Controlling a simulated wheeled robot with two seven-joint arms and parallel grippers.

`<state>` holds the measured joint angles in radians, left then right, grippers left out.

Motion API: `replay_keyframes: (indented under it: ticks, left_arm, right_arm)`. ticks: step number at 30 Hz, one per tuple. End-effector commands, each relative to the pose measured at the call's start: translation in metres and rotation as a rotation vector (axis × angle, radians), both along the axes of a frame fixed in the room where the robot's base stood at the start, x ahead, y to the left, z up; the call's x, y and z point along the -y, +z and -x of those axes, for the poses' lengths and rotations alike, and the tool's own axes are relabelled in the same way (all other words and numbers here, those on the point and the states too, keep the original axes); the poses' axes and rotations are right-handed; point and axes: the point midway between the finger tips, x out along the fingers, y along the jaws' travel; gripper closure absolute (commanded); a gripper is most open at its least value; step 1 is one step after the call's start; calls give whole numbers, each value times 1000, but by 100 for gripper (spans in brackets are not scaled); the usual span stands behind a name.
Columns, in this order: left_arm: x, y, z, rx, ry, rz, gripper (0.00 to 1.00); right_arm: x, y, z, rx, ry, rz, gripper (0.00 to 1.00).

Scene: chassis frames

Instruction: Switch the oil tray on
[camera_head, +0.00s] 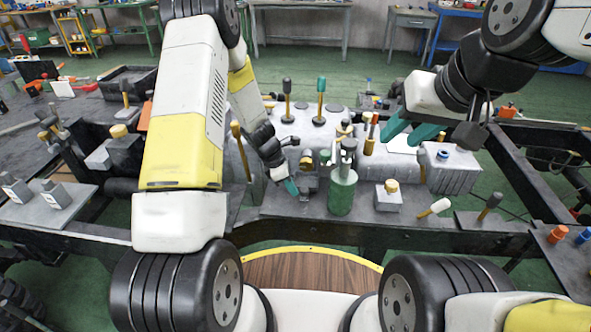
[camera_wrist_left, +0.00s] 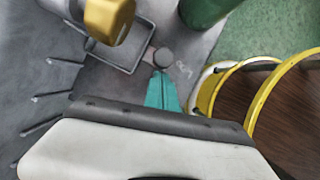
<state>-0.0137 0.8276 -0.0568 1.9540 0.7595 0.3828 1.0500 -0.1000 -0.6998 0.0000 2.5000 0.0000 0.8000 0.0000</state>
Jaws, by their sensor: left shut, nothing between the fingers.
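My left gripper (camera_head: 291,187) is low over the front of the chassis, left of the green cylinder (camera_head: 342,190). In the left wrist view its teal fingers (camera_wrist_left: 163,93) are shut and empty. Their tips are at or just short of a dark round knob (camera_wrist_left: 163,58) on a grey surface; I cannot tell whether they touch. Small lettering, perhaps "ON", is beside the knob. I cannot tell for sure which part is the oil tray. My right gripper (camera_head: 411,133) is raised over the right of the chassis, its teal fingers apart and empty.
A yellow cap (camera_wrist_left: 109,20) and a thin metal frame (camera_wrist_left: 125,45) are close to the left fingers. A grey box with a yellow cap (camera_head: 389,194) stands right of the green cylinder. Upright handles, one green-topped (camera_head: 321,88), crowd the area behind.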

Motion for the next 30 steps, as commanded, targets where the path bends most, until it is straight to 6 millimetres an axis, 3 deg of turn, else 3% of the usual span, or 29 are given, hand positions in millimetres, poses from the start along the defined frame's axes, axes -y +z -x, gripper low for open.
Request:
replay_keyframes:
  ticks: [5,12,18,30]
  left_arm:
    - [-31,4,-2,6,6,-6,100]
    - [-50,58,2,8,5,-8,100]
    - [-61,85,5,6,6,-8,100]
    - [-65,93,6,3,5,-9,100]
  right_arm:
    - [0,0,0,0,0,0,64]
    - [0,0,0,0,0,0,64]
    - [0,0,0,0,0,0,64]
    - [0,0,0,0,0,0,64]
